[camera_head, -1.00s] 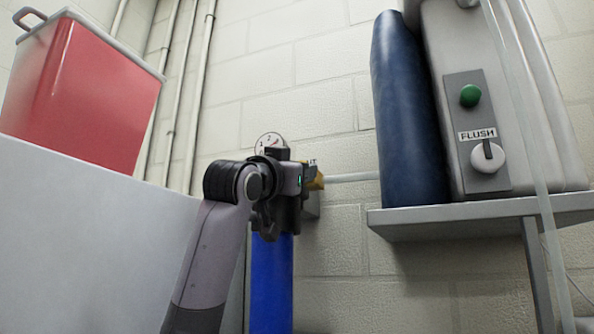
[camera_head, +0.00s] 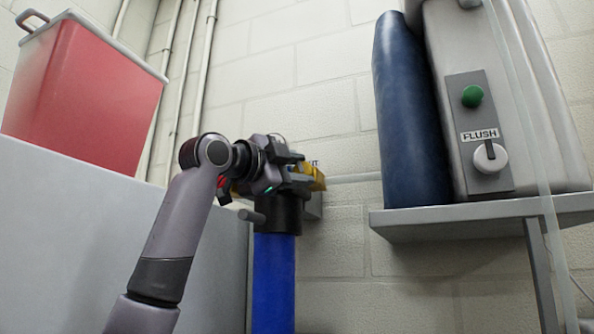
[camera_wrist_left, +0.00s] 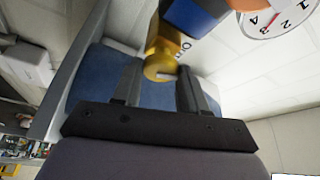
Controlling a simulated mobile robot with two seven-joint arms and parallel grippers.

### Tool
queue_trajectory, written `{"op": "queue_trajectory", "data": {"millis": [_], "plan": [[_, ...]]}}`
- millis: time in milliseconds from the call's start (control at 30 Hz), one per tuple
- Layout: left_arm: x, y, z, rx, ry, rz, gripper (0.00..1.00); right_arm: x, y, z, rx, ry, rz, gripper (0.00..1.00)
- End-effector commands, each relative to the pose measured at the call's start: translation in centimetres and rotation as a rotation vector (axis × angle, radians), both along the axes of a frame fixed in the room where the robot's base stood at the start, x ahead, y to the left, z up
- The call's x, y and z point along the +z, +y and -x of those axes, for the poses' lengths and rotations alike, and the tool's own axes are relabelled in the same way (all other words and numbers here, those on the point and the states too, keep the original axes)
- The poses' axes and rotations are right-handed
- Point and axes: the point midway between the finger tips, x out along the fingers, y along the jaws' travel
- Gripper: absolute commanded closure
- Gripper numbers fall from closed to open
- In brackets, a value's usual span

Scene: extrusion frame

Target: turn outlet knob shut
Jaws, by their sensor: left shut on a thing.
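The outlet knob is yellow, with part of the lettering "OUT" beside it. In the left wrist view the knob (camera_wrist_left: 158,52) sits between the fingertips of my left gripper (camera_wrist_left: 161,78), which is shut on it. In the head view the gripper (camera_head: 298,170) is at the top of the blue column, and yellow (camera_head: 316,180) shows just behind its fingers. Most of the knob is hidden there, so I cannot tell its angle from that view.
A blue cylinder (camera_head: 274,285) with a black cap stands below the gripper. A round gauge (camera_wrist_left: 278,14) is close by. A red bin (camera_head: 85,95) stands at left on a pale surface. A shelf (camera_head: 470,215) at right holds a dark blue cylinder (camera_head: 405,120) and a FLUSH unit (camera_head: 520,100).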

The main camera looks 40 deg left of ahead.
Motion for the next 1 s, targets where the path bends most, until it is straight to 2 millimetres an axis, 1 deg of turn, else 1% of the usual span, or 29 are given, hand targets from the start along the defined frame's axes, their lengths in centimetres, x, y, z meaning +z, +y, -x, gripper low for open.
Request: {"op": "queue_trajectory", "data": {"millis": [200,500,733,1000], "plan": [[0.19,-0.07,0.06,-0.002,0.039,-0.168,0.88,0.01,-0.01,-0.02,0.000,0.000,0.000,0.57],[0.21,-0.08,0.03,-0.001,0.076,-0.319,0.88,0.01,-0.01,-0.02,0.000,0.000,0.000,0.57],[0.21,-0.08,0.03,-0.001,0.086,-0.365,0.88,0.01,-0.01,-0.02,0.000,0.000,0.000,0.57],[0.18,-0.10,0.01,-0.001,0.088,-0.374,0.88,0.00,-0.01,-0.02,0.000,0.000,0.000,0.57]]}}
